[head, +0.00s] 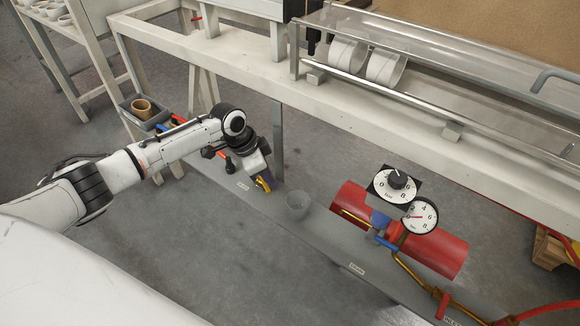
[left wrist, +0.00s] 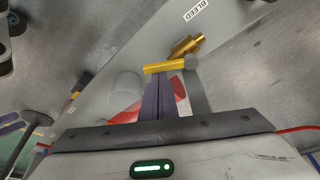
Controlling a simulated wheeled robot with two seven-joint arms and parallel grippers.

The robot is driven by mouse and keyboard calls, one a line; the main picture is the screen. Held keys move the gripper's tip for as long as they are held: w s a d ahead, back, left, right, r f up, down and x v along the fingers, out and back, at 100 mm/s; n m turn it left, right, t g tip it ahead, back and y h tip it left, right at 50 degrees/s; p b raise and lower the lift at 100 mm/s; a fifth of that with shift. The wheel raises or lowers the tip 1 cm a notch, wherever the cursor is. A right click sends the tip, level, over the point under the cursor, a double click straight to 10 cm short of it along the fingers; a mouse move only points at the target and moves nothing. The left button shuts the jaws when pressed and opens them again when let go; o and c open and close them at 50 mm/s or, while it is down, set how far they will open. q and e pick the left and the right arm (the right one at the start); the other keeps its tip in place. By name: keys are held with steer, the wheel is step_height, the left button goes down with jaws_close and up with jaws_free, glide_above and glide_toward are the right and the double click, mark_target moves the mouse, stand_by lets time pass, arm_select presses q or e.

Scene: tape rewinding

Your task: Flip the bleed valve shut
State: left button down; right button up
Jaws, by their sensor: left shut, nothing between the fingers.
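The bleed valve is a small brass fitting (left wrist: 187,45) with a yellow lever (left wrist: 164,67), beside the BLEED label (left wrist: 195,11) in the left wrist view. In the head view the yellow lever (head: 265,185) shows just under my left gripper (head: 262,176), which hides most of the valve. My left gripper's dark fingers (left wrist: 162,82) are shut and empty. Their tips are right at the lever, which lies crosswise to them; I cannot tell whether they touch. My right gripper is not in view.
Farther right are a red cylinder (head: 440,252), round dials (head: 420,215), a blue-handled valve (head: 385,241) and a red-handled valve (head: 443,304). A pale rail bench (head: 260,80) runs behind. The floor in front is clear.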

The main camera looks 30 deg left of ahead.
arm_select(q)
steer(key=shift+s+a+m, duration=0.3)
steer(key=shift+m, duration=0.2)
steer(key=shift+s+a+f+m+g+h, duration=0.1)
steer(key=shift+s+a+m+g+h, duration=0.1)
steer(key=shift+m, duration=0.25)
steer(key=shift+s+a+f+m+g+h, duration=0.1)
steer(key=shift+m+g, duration=0.1)
steer(key=shift+m, duration=0.25)
steer(key=m+b, duration=0.1)
steer(key=m, duration=0.1)
steer(key=shift+s+a+m+g+b, duration=0.3)
steer(key=shift+a+m+g+b, duration=0.05)
steer(key=shift+m+g, duration=0.05)
steer(key=m, duration=0.1)
steer(key=m+b, duration=0.1)
steer(key=shift+s+a+m+g+h, duration=0.2)
steer(key=shift+a+m+g+h, duration=0.1)
steer(key=shift+a+g, duration=0.1)
steer(key=shift+a+r+m, duration=0.1)
steer(key=shift+a+m, duration=0.1)
steer(key=shift+m, duration=0.1)
steer(key=shift+s+a, duration=0.2)
steer(key=shift+a, duration=0.55)
